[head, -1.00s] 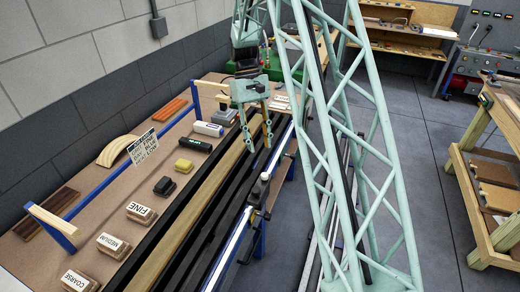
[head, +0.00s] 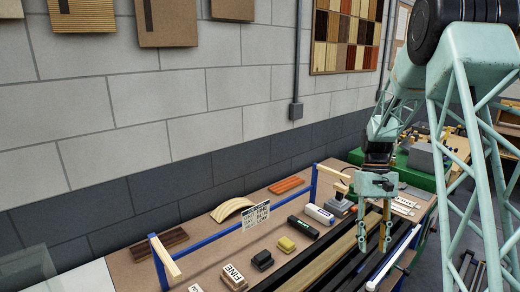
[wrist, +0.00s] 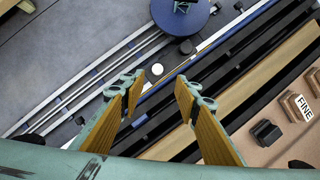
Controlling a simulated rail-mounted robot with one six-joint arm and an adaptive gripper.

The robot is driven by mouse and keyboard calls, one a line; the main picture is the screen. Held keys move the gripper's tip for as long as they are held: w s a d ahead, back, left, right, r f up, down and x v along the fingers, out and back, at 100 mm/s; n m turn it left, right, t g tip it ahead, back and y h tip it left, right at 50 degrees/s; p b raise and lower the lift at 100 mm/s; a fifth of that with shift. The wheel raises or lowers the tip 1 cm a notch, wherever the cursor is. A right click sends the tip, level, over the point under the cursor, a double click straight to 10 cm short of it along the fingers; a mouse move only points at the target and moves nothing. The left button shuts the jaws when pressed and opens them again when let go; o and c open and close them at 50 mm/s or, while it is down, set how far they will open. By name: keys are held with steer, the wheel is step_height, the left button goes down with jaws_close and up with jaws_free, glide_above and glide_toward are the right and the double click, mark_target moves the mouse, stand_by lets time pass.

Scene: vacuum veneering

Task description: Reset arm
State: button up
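My gripper (head: 374,243) hangs pointing down over the right side of the workbench, above the long dark rails and a wooden strip (head: 330,265). In the wrist view my gripper (wrist: 154,92) has its two wood-coloured fingers well apart, with nothing between them. Below the gap the wrist view shows rails, the floor and a small white disc (wrist: 157,69). My arm reaches in from the right in the head view.
A blue frame (head: 200,222) rises from the bench. The grey wall stands close behind.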

steer(key=s+a+r+t+b, duration=0.1)
steer(key=s+a+r+t, duration=0.1)
steer(key=s+a+r, duration=0.5)
steer(key=s+a+r+t+b, duration=0.2)
steer(key=s+a+r, duration=0.1)
steer(key=s+r, duration=0.75)
steer(key=s+a+r+t+b, duration=0.1)
steer(key=s+a, duration=0.1)
steer(key=s, duration=0.5)
steer(key=s+a+r+t+b, duration=0.1)
steer(key=s+a, duration=0.2)
steer(key=s, duration=0.5)
steer(key=s+a+r+n+t+b, duration=0.1)
steer(key=s+a+t, duration=0.1)
steer(key=s, duration=0.5)
steer(key=shift+s+a+r, duration=0.2)
steer(key=shift+s+a, duration=0.15)
steer(key=shift+s, duration=0.05)
stand_by(1.0)
